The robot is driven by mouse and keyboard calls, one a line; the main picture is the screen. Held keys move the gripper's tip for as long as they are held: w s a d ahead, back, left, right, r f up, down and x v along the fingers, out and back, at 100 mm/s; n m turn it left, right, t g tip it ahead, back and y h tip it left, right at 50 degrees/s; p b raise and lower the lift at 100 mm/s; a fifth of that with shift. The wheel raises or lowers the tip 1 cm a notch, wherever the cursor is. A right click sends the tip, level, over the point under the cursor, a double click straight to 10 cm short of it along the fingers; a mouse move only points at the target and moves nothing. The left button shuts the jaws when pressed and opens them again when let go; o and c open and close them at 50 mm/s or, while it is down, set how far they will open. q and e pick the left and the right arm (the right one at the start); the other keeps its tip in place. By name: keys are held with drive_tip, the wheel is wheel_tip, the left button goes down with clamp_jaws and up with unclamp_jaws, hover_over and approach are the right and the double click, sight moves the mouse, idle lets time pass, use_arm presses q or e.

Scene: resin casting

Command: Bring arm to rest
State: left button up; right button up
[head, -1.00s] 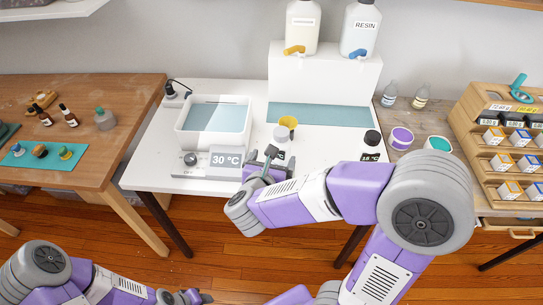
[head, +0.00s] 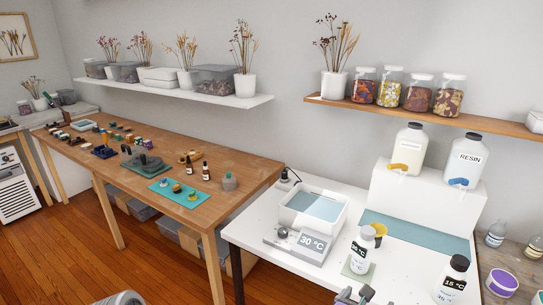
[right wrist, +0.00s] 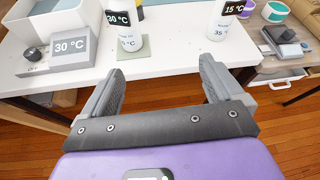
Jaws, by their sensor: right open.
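My right gripper (right wrist: 163,70) is open and empty in the right wrist view, its two fingers spread over the front edge of the white table (right wrist: 165,60). In the head view, only the tips of my right gripper (head: 356,296) show at the bottom edge, in front of the table. A white bottle (head: 359,252) stands on a small green mat (head: 347,270) beyond it, apart from the fingers. A second dark-capped bottle (head: 453,280) stands to the right. My left gripper is out of view.
The white table (head: 257,232) holds a water bath (head: 314,222) reading 30 °C and resin jugs (head: 466,160) on a riser. A wooden table (head: 225,202) with small items stands left. A shelf (head: 400,113) with jars hangs above. Open floor (head: 70,265) lies at lower left.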

drive_tip(key=w+a+f+n+g+y+p, duration=0.1)
drive_tip(key=w+a+f+n+y, duration=0.15)
drive_tip(key=f+n, duration=0.6)
drive_tip(key=w+a+f+n+g+y+p, duration=0.15)
drive_tip(key=f+n+y, duration=0.25)
drive_tip(key=f+n, duration=0.5)
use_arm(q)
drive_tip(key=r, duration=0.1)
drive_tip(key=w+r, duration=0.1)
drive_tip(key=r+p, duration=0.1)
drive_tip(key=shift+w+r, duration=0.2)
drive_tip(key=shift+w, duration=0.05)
use_arm(e)
drive_tip(key=s+a+f+n+g+y, duration=0.3)
drive_tip(key=s+f+n, duration=0.5)
drive_tip(key=n, duration=0.3)
drive_tip(key=s+a+f+n+g+y, duration=0.3)
drive_tip(key=s+a+f+n+g, duration=0.2)
drive_tip(key=s+f+n, duration=0.3)
drive_tip(key=s+n, duration=0.1)
drive_tip(key=n, duration=0.2)
drive_tip(key=shift+s+a, duration=0.2)
drive_tip(key=shift+s, duration=0.05)
